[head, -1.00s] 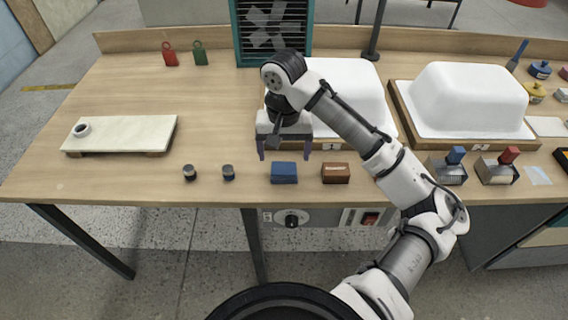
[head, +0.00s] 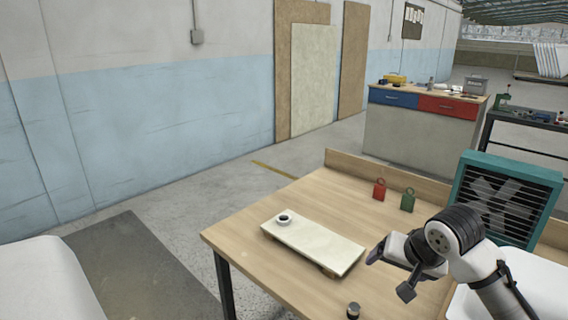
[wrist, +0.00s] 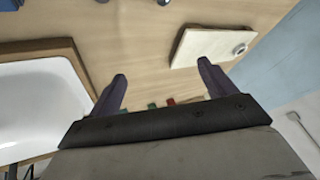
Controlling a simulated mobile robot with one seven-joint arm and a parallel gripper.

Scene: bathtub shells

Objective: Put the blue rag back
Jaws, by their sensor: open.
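My gripper (head: 392,268) is above the table, to the right of the white board, in the head view. In the wrist view my gripper (wrist: 161,70) has its two fingers wide apart, with nothing between them. A small dark blue thing (wrist: 10,4) is cut off at the top left corner of the wrist view; it may be the blue rag, but too little shows to be sure. No blue rag shows in the head view.
The white board (head: 312,246) bears a small dark-rimmed ring (head: 284,219). A red tag (head: 379,190) and a green tag (head: 408,200) stand behind it. A teal louvred box (head: 505,200) is at the right. A white tub (wrist: 42,105) shows in the wrist view.

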